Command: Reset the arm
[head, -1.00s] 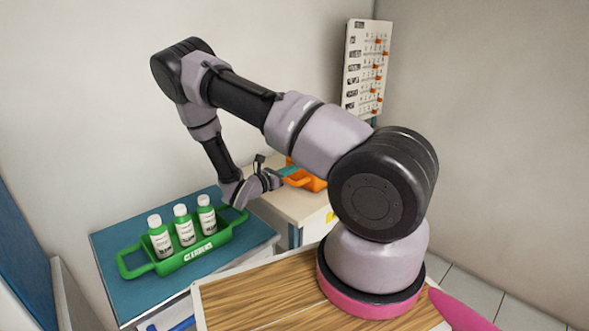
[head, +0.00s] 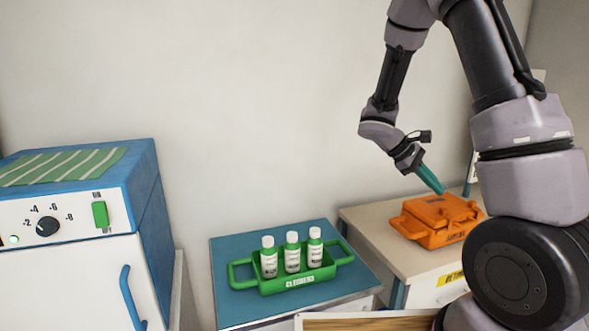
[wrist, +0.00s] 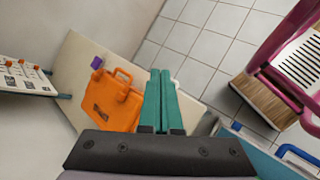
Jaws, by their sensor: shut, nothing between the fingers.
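My gripper (head: 431,179) has teal fingers and hangs from my raised arm in the head view, at the upper left of the orange case in that picture. In the wrist view my gripper (wrist: 161,78) has its two fingers pressed together with nothing between them. The fingers point past the right side of the orange case (wrist: 112,101). Nothing hangs from my gripper.
The orange case (head: 438,220) lies on a beige cabinet (head: 362,221). A green carrier (head: 312,275) with three white-capped bottles stands on a blue-topped cabinet (head: 226,290). A white-and-blue appliance (head: 75,270) stands left. A peg board (wrist: 22,76) hangs on the wall.

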